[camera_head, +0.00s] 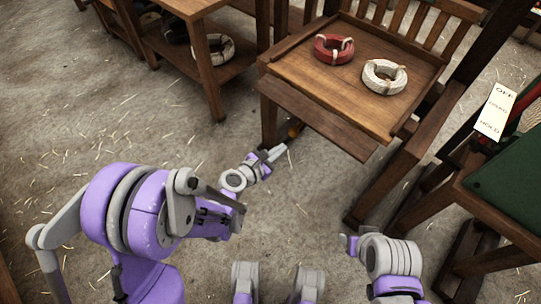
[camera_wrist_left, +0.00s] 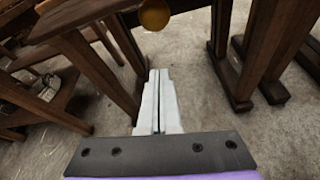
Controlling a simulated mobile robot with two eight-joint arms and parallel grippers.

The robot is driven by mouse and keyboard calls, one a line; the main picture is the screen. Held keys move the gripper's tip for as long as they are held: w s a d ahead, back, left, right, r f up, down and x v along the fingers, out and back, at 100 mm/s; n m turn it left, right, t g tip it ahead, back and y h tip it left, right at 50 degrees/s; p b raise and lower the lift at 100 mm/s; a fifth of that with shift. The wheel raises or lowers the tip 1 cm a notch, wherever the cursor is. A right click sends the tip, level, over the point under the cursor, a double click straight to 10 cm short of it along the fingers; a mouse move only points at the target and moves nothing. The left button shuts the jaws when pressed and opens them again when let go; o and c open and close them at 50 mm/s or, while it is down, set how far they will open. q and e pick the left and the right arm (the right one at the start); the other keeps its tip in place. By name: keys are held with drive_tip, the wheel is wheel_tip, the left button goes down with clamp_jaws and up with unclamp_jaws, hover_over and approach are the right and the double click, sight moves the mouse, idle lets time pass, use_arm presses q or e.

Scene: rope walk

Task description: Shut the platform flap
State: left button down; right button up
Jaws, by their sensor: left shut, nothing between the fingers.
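The platform (camera_head: 335,85) is a wooden tray-like top with a slatted back. The flap (camera_head: 325,121) is a wooden board along its front edge, which appears to hang outward and down. A small orange-yellow knob (camera_head: 295,131) shows under the flap; it also shows at the top of the left wrist view (camera_wrist_left: 154,14). My left gripper (camera_head: 276,153) is low in front of the flap, just below the knob. Its fingers (camera_wrist_left: 157,100) are together and empty, apart from the knob in the wrist view.
A red rope coil (camera_head: 334,49) and a white rope coil (camera_head: 384,76) lie on the platform. A wooden shelf unit (camera_head: 215,80) stands at the back left. A green-topped bench (camera_head: 505,190) with an OFF/HOLD sign (camera_head: 495,111) stands at the right. The straw-strewn floor at left is clear.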

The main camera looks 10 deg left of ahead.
use_arm(q)
drive_tip(key=r, duration=0.1)
drive_tip(key=w+d+r, duration=0.1)
drive_tip(key=d+r, duration=0.1)
drive_tip(key=shift+w, duration=0.35)
drive_tip(key=shift+a+r+p, duration=0.1)
drive_tip(key=shift+p, duration=0.2)
